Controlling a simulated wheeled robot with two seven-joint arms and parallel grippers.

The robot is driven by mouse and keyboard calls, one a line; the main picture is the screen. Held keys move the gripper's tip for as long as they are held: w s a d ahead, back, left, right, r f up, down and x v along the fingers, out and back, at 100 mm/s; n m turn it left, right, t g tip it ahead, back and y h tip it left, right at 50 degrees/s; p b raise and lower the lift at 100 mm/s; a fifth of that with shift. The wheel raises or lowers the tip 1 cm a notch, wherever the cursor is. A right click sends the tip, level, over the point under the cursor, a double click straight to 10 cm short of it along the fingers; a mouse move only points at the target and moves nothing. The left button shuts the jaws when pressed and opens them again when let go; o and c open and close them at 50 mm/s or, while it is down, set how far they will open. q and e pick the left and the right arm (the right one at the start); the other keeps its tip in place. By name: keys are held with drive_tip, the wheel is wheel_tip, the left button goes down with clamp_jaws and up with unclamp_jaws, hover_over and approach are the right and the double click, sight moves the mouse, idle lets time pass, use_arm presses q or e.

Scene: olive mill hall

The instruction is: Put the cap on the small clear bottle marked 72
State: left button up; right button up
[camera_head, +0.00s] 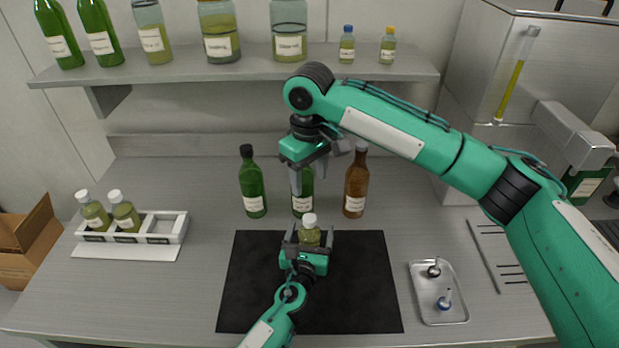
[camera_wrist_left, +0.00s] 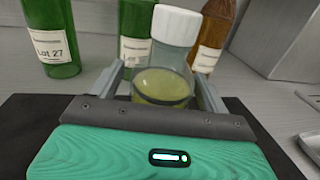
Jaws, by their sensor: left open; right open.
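A small clear bottle (camera_head: 310,238) with yellow-green liquid stands on the black mat (camera_head: 365,290). A white cap (camera_head: 309,219) sits on its neck. In the left wrist view the bottle (camera_wrist_left: 163,88) and the white cap (camera_wrist_left: 176,25) show up close; no number is legible on it. My left gripper (camera_head: 309,240) is open, its fingers on either side of the bottle; I cannot tell whether they touch it. My right gripper (camera_head: 308,178) is open and empty, pointing down above and behind the bottle, in front of a green bottle (camera_head: 303,203).
Another green bottle (camera_head: 252,188) and a brown bottle (camera_head: 355,185) stand behind the mat. A white rack (camera_head: 165,226) with two capped bottles is at left. A metal tray (camera_head: 430,312) with small parts is at right. A shelf (camera_head: 180,72) with bottles hangs above.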

use_arm(q)
drive_tip(key=s, duration=0.3)
drive_tip(key=s+a+b, duration=0.1)
drive_tip(key=s, duration=0.3)
drive_tip(key=s+a+b, duration=0.1)
drive_tip(key=s, duration=0.3)
drive_tip(key=shift+s+f, duration=0.15)
drive_tip(key=shift+s, duration=0.1)
drive_tip(key=shift+s+a, duration=0.15)
drive_tip(key=shift+s, duration=0.6)
